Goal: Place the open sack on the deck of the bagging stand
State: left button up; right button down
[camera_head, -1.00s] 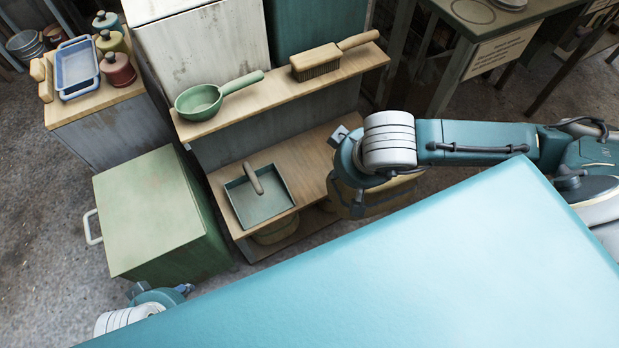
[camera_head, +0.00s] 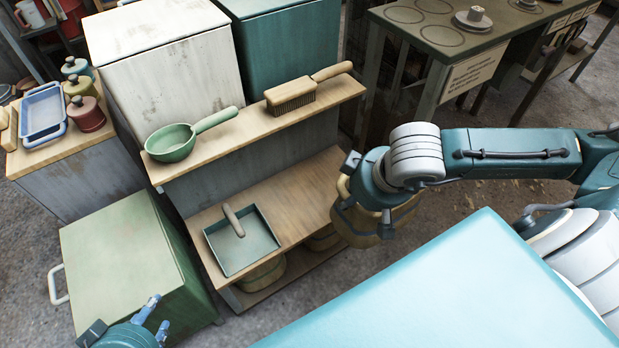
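My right arm reaches in from the right, and a tan, round-sided thing that looks like the open sack (camera_head: 352,226) hangs under its wrist. The wrist covers most of the sack and the fingers of my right gripper, so its mouth is hidden. The sack is beside the right end of a wooden two-level stand. I cannot tell for sure whether this is the bagging stand; its lower deck (camera_head: 310,190) is bare on the right. My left gripper (camera_head: 156,319) is low at the left, over the green cabinet, its fingertips apart and empty.
A green dustpan (camera_head: 262,238) lies on the lower deck. A green ladle (camera_head: 172,146) and a brush (camera_head: 292,96) lie on the upper shelf. Tan containers (camera_head: 262,275) sit underneath. A green cabinet (camera_head: 120,255) stands left; a dark green table (camera_head: 440,35) stands at the back right.

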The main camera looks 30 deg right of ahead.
jog(key=shift+w+r+b, duration=0.15)
jog(key=shift+w+b, duration=0.5)
jog(key=shift+w, duration=0.5)
jog(key=shift+w+a, duration=0.1)
jog(key=shift+w, duration=0.15)
jog(key=w+a, duration=0.1)
jog(key=w, duration=1.3)
pick_arm(q)
jog(key=w+d+r+t+h, duration=0.1)
jog(key=w+r+t, duration=0.2)
jog(key=r, duration=0.3)
jog(key=w+d+r+t+h+b, duration=0.1)
jog(key=w+d+r+t, duration=0.1)
jog(key=w+r+t, duration=0.2)
jog(key=w+d+r+t+h+b, duration=0.1)
jog(key=w+d+r+t, duration=0.1)
jog(key=r, duration=0.7)
jog(key=shift+w+d+r+m+t, duration=0.2)
jog(key=shift+w+r+m+t, duration=0.1)
jog(key=shift+w+t, duration=0.7)
pick_arm(e)
notch_tip(320, 180, down, 7)
pick_arm(q)
jog(key=shift+r+b, duration=0.25)
jog(key=shift+b, duration=0.05)
